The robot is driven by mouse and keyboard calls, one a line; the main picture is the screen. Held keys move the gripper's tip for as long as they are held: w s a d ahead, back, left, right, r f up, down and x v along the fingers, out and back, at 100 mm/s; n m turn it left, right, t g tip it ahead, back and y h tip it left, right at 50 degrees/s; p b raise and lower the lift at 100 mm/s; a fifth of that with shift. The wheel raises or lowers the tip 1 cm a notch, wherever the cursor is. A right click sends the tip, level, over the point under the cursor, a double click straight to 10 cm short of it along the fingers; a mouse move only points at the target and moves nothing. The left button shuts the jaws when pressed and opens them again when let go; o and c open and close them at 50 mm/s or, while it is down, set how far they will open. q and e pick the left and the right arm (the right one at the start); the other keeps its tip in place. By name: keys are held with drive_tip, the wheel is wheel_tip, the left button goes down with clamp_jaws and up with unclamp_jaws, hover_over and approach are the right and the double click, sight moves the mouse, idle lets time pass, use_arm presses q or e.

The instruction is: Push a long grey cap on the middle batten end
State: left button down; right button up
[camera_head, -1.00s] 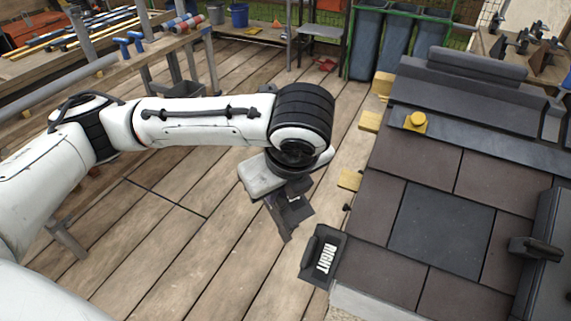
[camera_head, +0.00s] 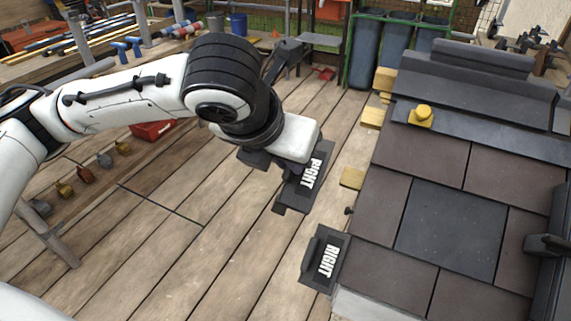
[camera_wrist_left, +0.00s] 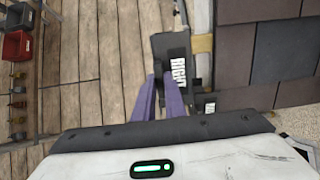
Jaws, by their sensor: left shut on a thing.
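My left gripper (camera_head: 288,172) is shut on a long dark grey cap (camera_head: 308,182) marked RIGHT, held left of the roof. The gripper's purple fingers (camera_wrist_left: 163,82) and the held cap (camera_wrist_left: 170,60) show in the left wrist view. The middle batten end (camera_head: 352,178), pale yellow wood, sticks out from the roof's left edge, right of the held cap. The head view shows a gap between them; in the wrist view they look close, and contact cannot be told. Another RIGHT cap (camera_head: 325,260) sits at the roof's lower left edge. My right gripper is not in view.
Dark tiles (camera_head: 450,230) cover the roof at right. Further bare batten ends (camera_head: 372,118) stick out higher up. A yellow knobbed block (camera_head: 420,116) rests on the roof. A red bin (camera_head: 152,130) stands by the left bench.

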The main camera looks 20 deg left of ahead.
sight(313, 173)
use_arm(q)
drive_tip(key=b+x, duration=0.2)
drive_tip(key=shift+w+f, duration=0.1)
drive_tip(key=shift+f, duration=0.15)
drive_tip(key=b+x, duration=0.2)
drive_tip(key=shift+b, duration=0.35)
drive_tip(key=shift+w+d, duration=0.1)
drive_tip(key=shift+d, duration=0.4)
drive_tip(key=shift+d+b, duration=0.35)
drive_tip(key=shift+d, duration=0.5)
drive_tip(key=shift+d+r+p, duration=0.2)
drive_tip(key=shift+d+p, duration=0.05)
drive_tip(key=shift+p, duration=0.4)
drive_tip(key=shift+d, duration=0.1)
drive_tip(key=shift+d+p, duration=0.1)
drive_tip(key=shift+p, duration=0.2)
